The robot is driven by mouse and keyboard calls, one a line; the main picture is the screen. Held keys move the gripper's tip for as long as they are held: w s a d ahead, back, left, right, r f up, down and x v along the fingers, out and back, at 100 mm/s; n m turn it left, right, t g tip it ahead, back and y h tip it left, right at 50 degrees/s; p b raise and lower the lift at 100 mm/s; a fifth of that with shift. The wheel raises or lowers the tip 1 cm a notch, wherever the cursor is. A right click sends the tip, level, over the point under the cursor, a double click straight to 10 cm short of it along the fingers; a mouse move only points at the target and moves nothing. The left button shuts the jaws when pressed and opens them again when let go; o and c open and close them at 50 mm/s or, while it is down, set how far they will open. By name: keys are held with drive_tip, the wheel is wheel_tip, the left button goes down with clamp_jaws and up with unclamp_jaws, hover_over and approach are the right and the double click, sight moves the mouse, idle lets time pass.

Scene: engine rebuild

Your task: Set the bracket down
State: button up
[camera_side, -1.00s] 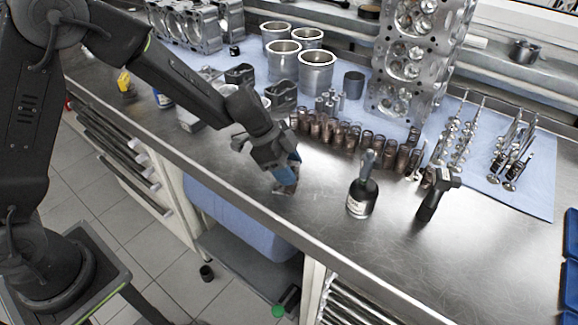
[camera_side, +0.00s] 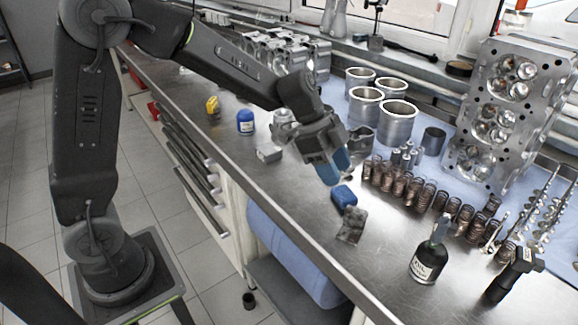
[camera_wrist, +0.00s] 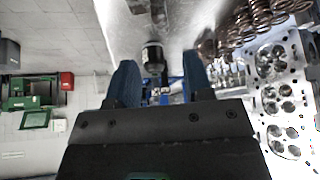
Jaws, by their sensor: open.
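The bracket, a small, rough grey block (camera_side: 351,227), rests on the steel bench near its front edge in the side view. My gripper (camera_side: 334,176) is open and empty, with its blue fingers above and to the left of the bracket, clear of it. In the wrist view, the two fingers of my gripper (camera_wrist: 160,72) stand apart with no bracket between them. I cannot make out the bracket for certain in the wrist view.
A dark bottle (camera_side: 428,262) and a black tool (camera_side: 511,276) stand to the right. Springs (camera_side: 400,184), metal cylinders (camera_side: 396,124) and a cylinder head (camera_side: 497,120) are behind. Bare steel lies around the bracket.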

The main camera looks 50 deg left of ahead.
drive_tip(key=s+a+r+n+t+y, duration=0.1)
drive_tip(key=s+a+r+n+y, duration=0.1)
drive_tip(key=s+n, duration=0.2)
drive_tip(key=s+a+r+n+t+y, duration=0.1)
drive_tip(key=s+n, duration=0.4)
drive_tip(key=s, duration=0.6)
drive_tip(key=s+a+r+n+t+y, duration=0.1)
drive_tip(key=s+a+r+n+y, duration=0.1)
drive_tip(key=s+a+r+n, duration=0.2)
drive_tip(key=s+r, duration=0.1)
drive_tip(key=s, duration=0.2)
drive_tip(key=shift+s+y, duration=0.2)
drive_tip(key=shift+y, duration=0.1)
